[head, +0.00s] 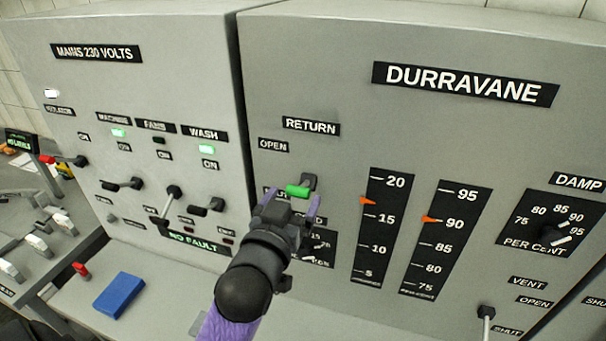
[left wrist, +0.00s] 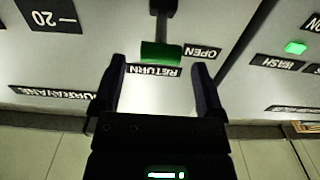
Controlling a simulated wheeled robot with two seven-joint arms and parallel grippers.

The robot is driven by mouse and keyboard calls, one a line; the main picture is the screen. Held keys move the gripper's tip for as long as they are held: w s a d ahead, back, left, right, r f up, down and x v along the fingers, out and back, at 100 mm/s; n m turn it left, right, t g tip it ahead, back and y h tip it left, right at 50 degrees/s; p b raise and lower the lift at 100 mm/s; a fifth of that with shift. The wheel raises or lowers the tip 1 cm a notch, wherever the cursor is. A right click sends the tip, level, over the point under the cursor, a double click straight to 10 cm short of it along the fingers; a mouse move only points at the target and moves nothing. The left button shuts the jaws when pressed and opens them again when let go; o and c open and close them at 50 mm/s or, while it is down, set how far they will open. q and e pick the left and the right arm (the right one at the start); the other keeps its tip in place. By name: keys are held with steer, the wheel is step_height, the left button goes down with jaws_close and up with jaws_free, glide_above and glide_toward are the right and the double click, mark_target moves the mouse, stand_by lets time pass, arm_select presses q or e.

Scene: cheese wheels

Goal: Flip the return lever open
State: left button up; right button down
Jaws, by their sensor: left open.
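The return lever has a green grip (head: 298,190) on a dark mount and sits on the grey panel below the RETURN label (head: 311,126). The OPEN label (head: 273,145) is above and left of it; a lower label is mostly hidden by my gripper. My left gripper (head: 290,203) is open, just below the green grip. In the left wrist view, which is upside down, the green grip (left wrist: 161,52) shows in line with the gap between my two fingertips (left wrist: 160,68). The fingers are not closed on it. Whether they touch it I cannot tell. My right gripper is not in view.
Two scales with orange pointers (head: 428,219) and a DAMP dial (head: 556,237) are right of the lever. A VENT lever (head: 486,313) is lower right. The left cabinet carries several black switches (head: 174,192). A blue block (head: 119,295) lies on the ledge below.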

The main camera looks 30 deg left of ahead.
mark_target(296, 194)
arm_select(q)
steer(key=x, duration=0.4)
steer(key=shift+w, duration=0.4)
steer(key=c, duration=1.2)
steer(key=p, duration=0.3)
steer(key=r+g+p, duration=0.1)
steer(key=p, duration=0.3)
steer(key=shift+w+a+r+g+h, duration=0.1)
steer(key=shift+w+r+g+h, duration=0.05)
steer(key=shift+w+g+h, duration=0.2)
jaws_close()
steer(key=shift+f+p, duration=0.25)
steer(key=shift+p, duration=0.1)
steer(key=shift+f, duration=0.1)
